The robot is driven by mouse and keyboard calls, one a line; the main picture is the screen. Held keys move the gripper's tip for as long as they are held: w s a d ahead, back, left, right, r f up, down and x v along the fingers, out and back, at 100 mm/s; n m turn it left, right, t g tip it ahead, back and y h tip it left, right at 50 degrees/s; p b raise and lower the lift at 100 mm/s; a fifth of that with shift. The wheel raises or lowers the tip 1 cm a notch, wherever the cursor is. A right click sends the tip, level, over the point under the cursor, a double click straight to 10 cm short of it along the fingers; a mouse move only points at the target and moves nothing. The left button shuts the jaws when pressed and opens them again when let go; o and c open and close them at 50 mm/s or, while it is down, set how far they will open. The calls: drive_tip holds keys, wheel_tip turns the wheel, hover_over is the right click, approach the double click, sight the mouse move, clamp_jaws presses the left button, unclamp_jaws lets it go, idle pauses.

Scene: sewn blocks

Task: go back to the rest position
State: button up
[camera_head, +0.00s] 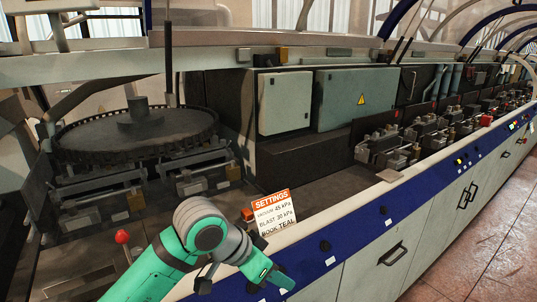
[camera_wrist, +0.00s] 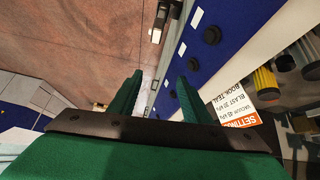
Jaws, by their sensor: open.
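My gripper (camera_wrist: 160,92) is open and empty in the wrist view, with two green fingers apart and nothing between them. Through the gap I see the brown floor and the blue edge of the machine. In the head view my gripper (camera_head: 262,270) is at the lower middle, at the end of my green and grey arm. It is in front of the machine's blue front strip, below a settings card. Its fingertips are hard to make out there.
A long machine has a blue front strip (camera_head: 375,222) with knobs. The settings card (camera_head: 272,212) stands on its ledge and shows in the wrist view (camera_wrist: 236,108). A round toothed table (camera_head: 135,135) and red-knobbed lever (camera_head: 122,237) are left. Tiled floor (camera_head: 475,255) is clear at right.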

drive_tip(key=w+d+r+n+t+h, duration=0.1)
drive_tip(key=w+d+n+t+h, duration=0.1)
drive_tip(key=d+n+t+h, duration=0.25)
drive_tip(key=w+d+n+t+h, duration=0.1)
drive_tip(key=w+d+t+h, duration=0.2)
drive_tip(key=d+t, duration=0.35)
drive_tip(key=s+a+f+n+t+y, duration=0.1)
drive_tip(key=s+a+f+n+y, duration=0.1)
drive_tip(key=s+f+n+y, duration=0.65)
drive_tip(key=s+a+f+n+t+y, duration=0.25)
drive_tip(key=s+f, duration=0.35)
drive_tip(key=f, duration=0.7)
drive_tip(key=s+a+f+m+g+y, duration=0.1)
drive_tip(key=s+a+m, duration=0.1)
drive_tip(key=s, duration=0.6)
drive_tip(key=s+a+f+m+g, duration=0.1)
drive_tip(key=s+a+f+m, duration=0.1)
drive_tip(key=s, duration=0.7)
drive_tip(key=s+a+f+m+g+y, duration=0.1)
drive_tip(key=s+a, duration=0.3)
drive_tip(key=s, duration=0.5)
drive_tip(key=shift+s+f+m+y, duration=0.15)
drive_tip(key=shift+f+m+y, duration=0.2)
drive_tip(key=shift+f+m, duration=0.25)
